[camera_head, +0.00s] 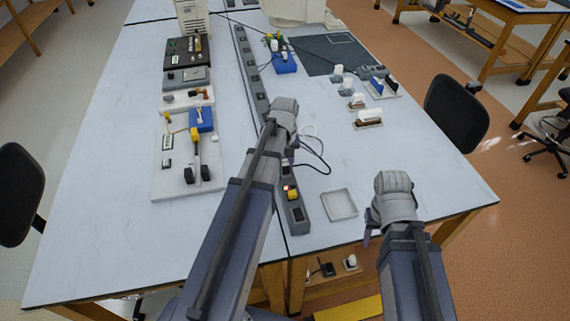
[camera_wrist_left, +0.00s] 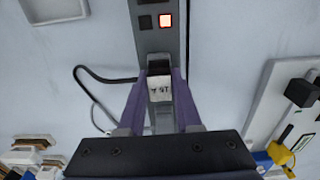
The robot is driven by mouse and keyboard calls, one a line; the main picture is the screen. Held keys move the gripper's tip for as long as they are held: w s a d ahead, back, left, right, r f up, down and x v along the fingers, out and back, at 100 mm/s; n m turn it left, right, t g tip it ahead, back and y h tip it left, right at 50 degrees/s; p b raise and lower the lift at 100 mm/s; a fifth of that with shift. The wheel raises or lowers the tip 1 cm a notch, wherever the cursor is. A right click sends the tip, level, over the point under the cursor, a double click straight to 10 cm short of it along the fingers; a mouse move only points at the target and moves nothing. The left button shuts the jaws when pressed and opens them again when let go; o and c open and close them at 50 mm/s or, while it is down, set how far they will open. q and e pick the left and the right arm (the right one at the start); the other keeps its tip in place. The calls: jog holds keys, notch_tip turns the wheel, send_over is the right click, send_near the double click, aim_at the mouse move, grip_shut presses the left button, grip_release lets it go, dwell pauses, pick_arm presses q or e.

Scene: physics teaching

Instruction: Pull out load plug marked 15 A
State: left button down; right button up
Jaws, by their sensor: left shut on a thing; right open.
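In the left wrist view my left gripper (camera_wrist_left: 159,78) is shut on a pale plug (camera_wrist_left: 159,88). Its label is upside down in that view and appears to read 15 A. The plug lines up with the grey socket strip (camera_wrist_left: 153,40); I cannot tell whether its pins are still in the socket. In the head view my left wrist (camera_head: 284,112) is above the strip (camera_head: 297,216) and mostly hides the plug and fingers. My right gripper (camera_head: 376,228) is open and empty at the table's front right, with its fingers mostly hidden.
A red lit switch (camera_wrist_left: 165,20) is on the strip. Black and white cords (camera_head: 318,158) curve beside my left gripper. A board with blue and black parts (camera_head: 160,185) lies left. Small plug-like parts (camera_head: 368,118) stand at right.

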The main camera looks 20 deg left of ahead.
aim_at(285, 162)
pick_arm(q)
jog(key=c, duration=0.5)
grip_release()
jog(key=shift+r, duration=0.15)
notch_tip(285, 162, up, 8)
jog(key=p, duration=0.8)
jog(key=shift+f, duration=0.2)
